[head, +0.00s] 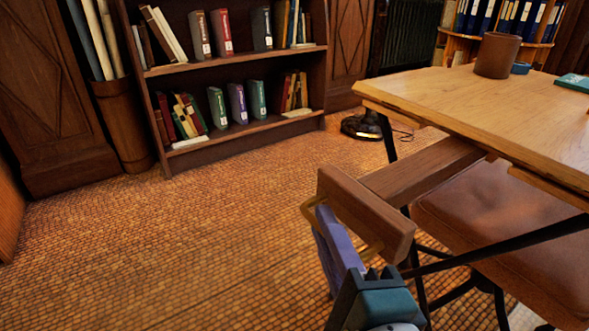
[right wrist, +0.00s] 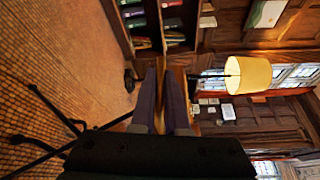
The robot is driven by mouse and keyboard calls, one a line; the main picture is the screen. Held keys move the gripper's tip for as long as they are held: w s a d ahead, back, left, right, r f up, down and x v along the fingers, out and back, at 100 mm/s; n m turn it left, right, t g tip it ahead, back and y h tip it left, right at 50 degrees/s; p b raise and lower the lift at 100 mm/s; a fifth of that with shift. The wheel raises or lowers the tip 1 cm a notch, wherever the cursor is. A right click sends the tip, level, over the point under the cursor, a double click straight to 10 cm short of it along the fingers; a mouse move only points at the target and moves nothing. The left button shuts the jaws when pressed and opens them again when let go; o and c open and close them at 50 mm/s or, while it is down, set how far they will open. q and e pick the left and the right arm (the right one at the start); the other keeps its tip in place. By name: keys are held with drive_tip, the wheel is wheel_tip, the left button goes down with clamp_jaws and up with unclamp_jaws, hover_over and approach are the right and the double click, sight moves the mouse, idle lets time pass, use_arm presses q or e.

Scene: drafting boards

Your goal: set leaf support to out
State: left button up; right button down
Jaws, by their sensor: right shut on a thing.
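The leaf support is a wooden bar (head: 425,168) with a thick wooden end block (head: 366,213). It sticks out from under the edge of the drafting table (head: 500,112) toward the left. A brass handle (head: 309,211) is on the block's outer face. My right gripper (head: 337,240), with purple fingers, is shut on the handle, and the fingers hide its middle. In the right wrist view the two purple fingers (right wrist: 164,100) stand close together with a narrow strip of wood or brass colour between them. My left gripper is not in view.
A brown leather seat (head: 505,225) and thin dark legs are under the table, right of my gripper. A brown cup (head: 497,55) stands on the tabletop. A bookcase (head: 240,140) is at the back. The woven floor (head: 170,260) at left is clear.

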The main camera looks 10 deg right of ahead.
drive_tip(key=shift+a+r, duration=0.15)
drive_tip(key=c, duration=0.9)
unclamp_jaws()
drive_tip(key=shift+s+a, duration=0.1)
drive_tip(key=s, duration=0.3)
drive_tip(key=s+p, duration=0.1)
drive_tip(key=s, duration=0.6)
drive_tip(key=shift+r+p, duration=0.3)
drive_tip(key=shift+p, duration=0.05)
drive_tip(key=shift+w+r, duration=0.1)
drive_tip(key=shift+r, duration=0.05)
